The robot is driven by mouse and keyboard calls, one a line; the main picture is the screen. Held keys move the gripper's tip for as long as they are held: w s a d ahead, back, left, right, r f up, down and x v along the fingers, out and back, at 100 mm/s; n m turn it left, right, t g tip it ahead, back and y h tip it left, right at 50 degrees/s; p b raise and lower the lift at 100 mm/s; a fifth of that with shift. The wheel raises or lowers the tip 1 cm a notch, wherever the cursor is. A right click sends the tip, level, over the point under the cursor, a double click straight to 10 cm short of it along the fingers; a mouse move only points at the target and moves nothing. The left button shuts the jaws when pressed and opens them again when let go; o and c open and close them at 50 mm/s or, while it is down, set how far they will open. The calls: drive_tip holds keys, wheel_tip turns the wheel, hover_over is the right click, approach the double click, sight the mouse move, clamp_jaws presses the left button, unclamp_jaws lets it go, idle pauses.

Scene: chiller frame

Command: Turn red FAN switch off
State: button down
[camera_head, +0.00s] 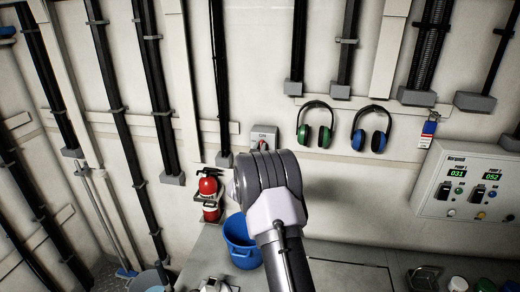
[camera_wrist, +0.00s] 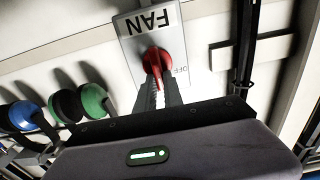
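The FAN switch plate (camera_wrist: 133,45) is light grey and appears upside down in the wrist view, with FAN in black and a small OFF label at its right. Its red switch (camera_wrist: 154,58) has a narrow handle running down the picture. My gripper (camera_wrist: 160,84) has its two dark fingers close together on either side of this handle, seemingly pressed on it. In the head view the switch box (camera_head: 264,131) on the wall shows an ON label. Its red knob shows just above my arm, which hides the lower part and my fingers.
Green earmuffs (camera_head: 323,136) and blue earmuffs (camera_head: 377,142) hang right of the switch. A control panel (camera_head: 464,188) is further right. Dark vertical pipes run close by.

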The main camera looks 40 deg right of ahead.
drive_tip(key=shift+n, duration=0.3)
drive_tip(key=shift+w+a+f+n, duration=0.2)
drive_tip(key=shift+w+f+n, duration=0.05)
drive_tip(key=shift+n, duration=2.6)
drive_tip(key=shift+w+a+f+n, duration=0.2)
drive_tip(key=shift+f+n, duration=0.1)
drive_tip(key=shift+n, duration=2.6)
drive_tip(key=shift+w+a+f+n, duration=0.2)
drive_tip(key=shift+w+f+n, duration=0.05)
drive_tip(key=shift+n, duration=2.6)
drive_tip(key=c, duration=1.5)
unclamp_jaws()
drive_tip(key=shift+f, duration=0.1)
drive_tip(key=shift+o, duration=0.2)
